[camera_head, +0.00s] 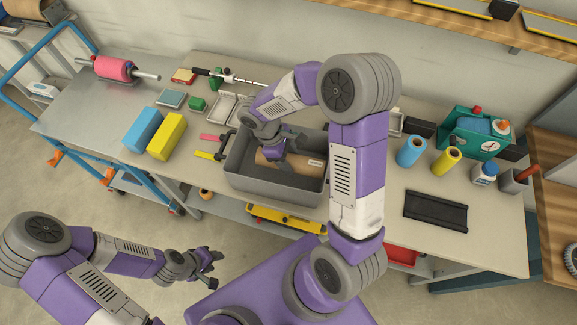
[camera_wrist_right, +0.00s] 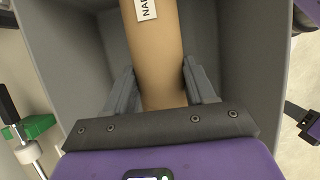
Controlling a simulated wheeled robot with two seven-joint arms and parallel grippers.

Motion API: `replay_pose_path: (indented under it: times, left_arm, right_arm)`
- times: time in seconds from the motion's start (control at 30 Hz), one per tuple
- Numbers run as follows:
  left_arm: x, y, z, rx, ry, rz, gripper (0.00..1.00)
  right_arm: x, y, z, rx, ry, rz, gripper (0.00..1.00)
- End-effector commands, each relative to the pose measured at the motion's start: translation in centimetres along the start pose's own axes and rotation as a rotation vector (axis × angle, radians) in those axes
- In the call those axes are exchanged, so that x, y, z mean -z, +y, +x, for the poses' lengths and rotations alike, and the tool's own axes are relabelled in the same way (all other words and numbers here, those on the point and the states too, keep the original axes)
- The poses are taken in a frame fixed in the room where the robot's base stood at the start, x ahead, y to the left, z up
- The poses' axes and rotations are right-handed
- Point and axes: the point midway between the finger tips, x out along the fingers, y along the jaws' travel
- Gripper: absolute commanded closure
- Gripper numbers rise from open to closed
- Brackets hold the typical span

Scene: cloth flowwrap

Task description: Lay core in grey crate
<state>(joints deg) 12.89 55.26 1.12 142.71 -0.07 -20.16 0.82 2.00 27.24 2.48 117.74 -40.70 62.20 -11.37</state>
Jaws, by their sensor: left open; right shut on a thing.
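The core is a brown cardboard tube (camera_head: 289,163) with a white label; it lies inside the grey crate (camera_head: 275,190) on the table in the head view. My right gripper (camera_head: 274,154) reaches down into the crate and is shut on the core. In the right wrist view the core (camera_wrist_right: 154,60) runs between the two fingers (camera_wrist_right: 161,88), and the grey crate walls (camera_wrist_right: 256,60) rise around it. I cannot tell whether the core touches the crate floor. My left gripper (camera_head: 209,268) is open and empty, away from the table at the lower left.
Blue (camera_head: 143,129) and yellow (camera_head: 167,136) blocks stand left of the crate. Blue (camera_head: 411,151) and yellow (camera_head: 446,160) rolls, a teal caddy (camera_head: 474,134) and a black tray (camera_head: 436,211) are on the right. A pink roll (camera_head: 113,68) lies at the far left.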

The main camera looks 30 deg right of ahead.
Motion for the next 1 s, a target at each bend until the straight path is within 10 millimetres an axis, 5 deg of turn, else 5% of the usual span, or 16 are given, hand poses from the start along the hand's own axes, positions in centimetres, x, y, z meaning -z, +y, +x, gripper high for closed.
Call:
replay_pose_path:
  times: [0.33,0.73,0.77,0.9,1.0]
  left_arm:
    - [0.1,-0.4,1.1,0.000,0.000,0.000,0.57]
    - [0.1,-0.5,1.4,0.000,0.000,0.000,0.57]
    - [0.1,-0.5,1.3,0.000,0.000,0.000,0.57]
    - [0.1,-0.5,1.2,0.000,0.000,0.000,0.57]
    - [0.1,-0.5,1.2,0.000,0.000,0.000,0.57]
  right_arm:
    - [1.6,0.0,4.0,0.001,-0.002,-0.001,0.77]
    - [1.9,0.0,4.5,-0.001,0.001,0.000,0.77]
    - [1.9,0.0,4.5,-0.001,0.001,0.000,0.42]
    - [1.9,0.0,4.4,0.000,0.001,0.000,0.21]
    - [1.8,0.0,4.4,0.000,0.001,0.000,0.20]
